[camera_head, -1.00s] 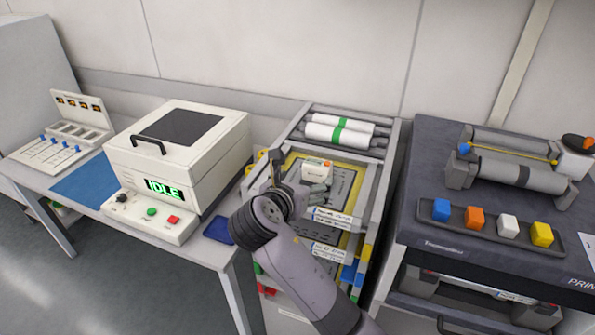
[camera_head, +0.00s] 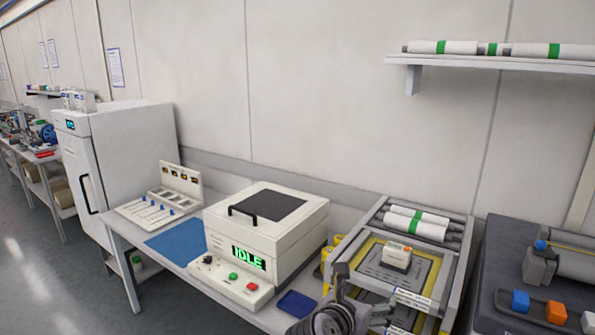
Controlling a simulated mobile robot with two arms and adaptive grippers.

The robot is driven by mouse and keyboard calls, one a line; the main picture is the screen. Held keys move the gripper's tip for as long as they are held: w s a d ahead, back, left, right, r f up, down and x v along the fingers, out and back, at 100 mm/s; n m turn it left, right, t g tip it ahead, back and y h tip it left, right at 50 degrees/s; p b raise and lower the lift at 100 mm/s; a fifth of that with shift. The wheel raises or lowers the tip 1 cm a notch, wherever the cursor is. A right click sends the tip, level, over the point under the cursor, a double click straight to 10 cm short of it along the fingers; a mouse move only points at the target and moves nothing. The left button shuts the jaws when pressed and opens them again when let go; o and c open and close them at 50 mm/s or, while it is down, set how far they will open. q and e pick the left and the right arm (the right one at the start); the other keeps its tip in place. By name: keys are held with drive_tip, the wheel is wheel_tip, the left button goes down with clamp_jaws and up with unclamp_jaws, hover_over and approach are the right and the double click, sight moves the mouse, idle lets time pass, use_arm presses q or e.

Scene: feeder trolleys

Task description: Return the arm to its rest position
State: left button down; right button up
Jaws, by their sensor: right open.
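My right gripper (camera_head: 378,310) shows at the bottom edge, in front of the feeder trolley (camera_head: 463,262). It is open, and I see nothing between its fingers. My right wrist hides part of the trolley's front, and the rest of the arm is cut off by the frame. A small white block with an orange top (camera_head: 397,257) sits on the trolley's upper tray (camera_head: 437,283), apart from the gripper. My left gripper is out of view.
A white machine reading IDLE (camera_head: 265,235) stands on the bench left of the trolley, with a dark blue tray (camera_head: 297,304) beside it. A dark printer table (camera_head: 510,285) stands close on the right. A wall shelf (camera_head: 500,64) holds rolls. Floor is open at lower left.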

wheel_tip(320, 180, down, 20)
drive_tip(key=m+g+y, duration=0.2)
drive_tip(key=m+y, duration=0.1)
drive_tip(key=s+f+m+g+y, duration=0.1)
drive_tip(key=s+f+m+g, duration=0.3)
drive_tip(key=f, duration=0.7)
drive_tip(key=s+f+m+t+y, duration=0.1)
drive_tip(key=s+f+m, duration=0.1)
drive_tip(key=s+f, duration=0.7)
drive_tip(key=s+d+f+m+g+y+b, duration=0.1)
drive_tip(key=s+d+f+m+g+y, duration=0.2)
drive_tip(key=s+f+m, duration=1)
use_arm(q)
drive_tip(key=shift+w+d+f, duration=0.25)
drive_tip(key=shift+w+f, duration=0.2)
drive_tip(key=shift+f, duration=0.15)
use_arm(e)
drive_tip(key=s+d+f+m, duration=0.1)
drive_tip(key=s+f, duration=0.3)
drive_tip(key=s, duration=0.4)
drive_tip(key=s+d+f+m+g, duration=0.1)
drive_tip(key=s+d+f+m, duration=0.1)
drive_tip(key=s, duration=0.7)
drive_tip(key=s+d+f+m+g, duration=0.1)
drive_tip(key=s+d+f, duration=0.2)
drive_tip(key=s+f, duration=0.3)
drive_tip(key=s, duration=0.3)
drive_tip(key=shift+d+f+m+h, duration=0.2)
drive_tip(key=shift+m+h, duration=0.1)
drive_tip(key=shift+m, duration=0.1)
